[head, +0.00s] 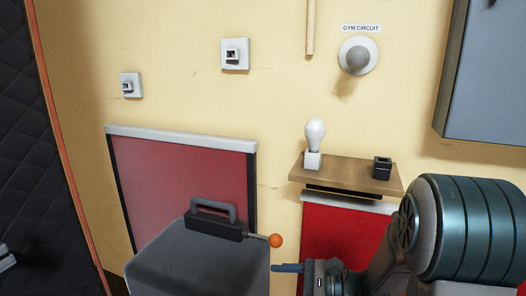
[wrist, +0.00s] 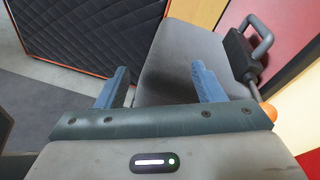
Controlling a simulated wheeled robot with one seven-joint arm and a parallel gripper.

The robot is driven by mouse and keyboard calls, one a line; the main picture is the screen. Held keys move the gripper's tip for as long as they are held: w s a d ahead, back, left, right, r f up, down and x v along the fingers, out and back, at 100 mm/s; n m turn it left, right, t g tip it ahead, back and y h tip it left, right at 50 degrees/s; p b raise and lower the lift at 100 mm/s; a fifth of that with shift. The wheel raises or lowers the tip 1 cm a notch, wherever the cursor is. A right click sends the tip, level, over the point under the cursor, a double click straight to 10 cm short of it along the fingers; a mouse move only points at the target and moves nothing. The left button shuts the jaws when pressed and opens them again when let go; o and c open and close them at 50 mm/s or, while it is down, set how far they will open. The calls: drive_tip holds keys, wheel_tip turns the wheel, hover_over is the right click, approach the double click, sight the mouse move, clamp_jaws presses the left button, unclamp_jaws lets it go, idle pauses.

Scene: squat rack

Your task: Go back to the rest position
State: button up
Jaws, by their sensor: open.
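My gripper (wrist: 160,82) is open, with its two blue fingers apart and nothing between them in the wrist view. Behind the fingers is the grey upholstered block (wrist: 180,62). In the head view my gripper (head: 288,268) shows at the bottom, just right of that grey block (head: 195,262) and below the orange knob (head: 276,241). Only a blue finger shows clearly there. The knob sits on a short lever from a dark fitting with a handle (head: 213,212) on top of the block.
A wooden shelf (head: 343,174) holds a white bulb (head: 315,135) and a small black holder (head: 382,168). A round knob (head: 358,56), wall switches (head: 235,54) and a grey cabinet (head: 490,75) are on the wall. A dark quilted panel (head: 25,130) stands left.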

drive_tip(key=s+r+n+g+h+p, duration=0.55)
drive_tip(key=s+r+n+p, duration=0.35)
drive_tip(key=s+r+p, duration=0.4)
drive_tip(key=d+r+n+t+h+p, duration=0.2)
drive_tip(key=d+r+n+h+p, duration=0.1)
drive_tip(key=r+p, duration=0.4)
drive_tip(key=s+d+r+n+t+h+p, duration=0.1)
drive_tip(key=d+r+n+t+h+p, duration=0.1)
drive_tip(key=d+r+n+h+p, duration=0.2)
drive_tip(key=d+r+h+p, duration=0.2)
drive_tip(key=d+r, duration=0.2)
drive_tip(key=r, duration=0.2)
drive_tip(key=shift+n+p, duration=0.3)
drive_tip(key=shift+p, duration=0.05)
